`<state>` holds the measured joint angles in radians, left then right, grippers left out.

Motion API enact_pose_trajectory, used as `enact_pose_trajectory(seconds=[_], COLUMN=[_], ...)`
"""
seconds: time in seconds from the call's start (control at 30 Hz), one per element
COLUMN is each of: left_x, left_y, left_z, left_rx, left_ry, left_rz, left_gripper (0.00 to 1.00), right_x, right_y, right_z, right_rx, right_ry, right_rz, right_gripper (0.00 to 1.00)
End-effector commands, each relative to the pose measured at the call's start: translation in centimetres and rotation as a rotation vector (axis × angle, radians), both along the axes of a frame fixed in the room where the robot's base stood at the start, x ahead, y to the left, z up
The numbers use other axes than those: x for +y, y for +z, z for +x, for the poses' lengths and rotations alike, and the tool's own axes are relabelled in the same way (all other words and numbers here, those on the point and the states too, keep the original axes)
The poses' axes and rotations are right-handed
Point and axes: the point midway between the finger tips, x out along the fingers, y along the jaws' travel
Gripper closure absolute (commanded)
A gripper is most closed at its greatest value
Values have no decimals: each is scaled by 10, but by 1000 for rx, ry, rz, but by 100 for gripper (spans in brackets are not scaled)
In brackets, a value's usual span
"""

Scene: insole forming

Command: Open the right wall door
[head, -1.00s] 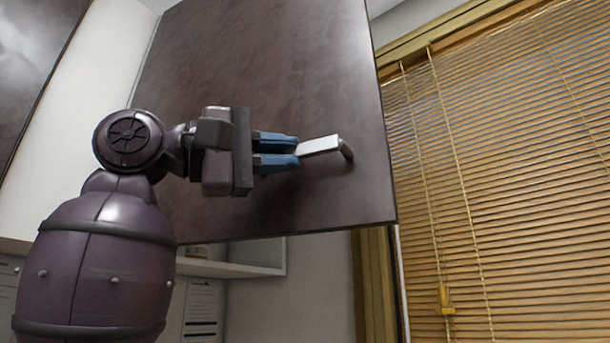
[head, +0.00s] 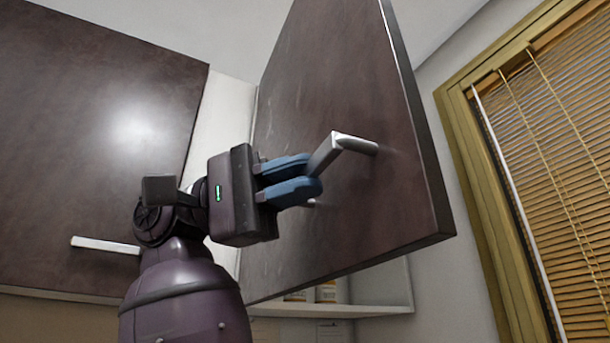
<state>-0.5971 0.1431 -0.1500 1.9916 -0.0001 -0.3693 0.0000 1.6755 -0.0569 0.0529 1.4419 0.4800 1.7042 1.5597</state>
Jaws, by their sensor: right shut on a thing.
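The right wall door (head: 345,90) is a dark brown cabinet panel. It stands swung out from the cabinet, and its free edge faces the right side of the head view. Its silver bar handle (head: 345,143) sticks out from its face. My right gripper (head: 312,178), with blue fingers, is shut on the near end of that handle. The hinge side of the door is at the back left. My left gripper is not in view.
A second dark wall door (head: 90,140) with a silver handle (head: 105,245) hangs shut at the left. Behind the open door a white shelf (head: 375,310) with small containers shows. A window with blinds (head: 560,170) is at the right.

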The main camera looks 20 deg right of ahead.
Motion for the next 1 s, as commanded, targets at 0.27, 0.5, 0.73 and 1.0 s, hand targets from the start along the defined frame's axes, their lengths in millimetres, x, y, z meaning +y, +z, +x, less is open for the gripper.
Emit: enact_pose_trajectory(seconds=[0.27,0.5,0.73,1.0], left_x=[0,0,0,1], left_y=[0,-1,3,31], left_z=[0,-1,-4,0], left_rx=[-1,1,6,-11], left_ry=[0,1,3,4], left_rz=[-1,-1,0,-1], left_gripper=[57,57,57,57], right_x=[-1,-1,7,42], right_y=[0,0,1,-2], right_z=[0,0,6,37], right_rx=[1,1,2,2], right_ry=[-1,0,0,-2], right_rz=[1,-1,-2,-3], right_gripper=[69,62,62,62])
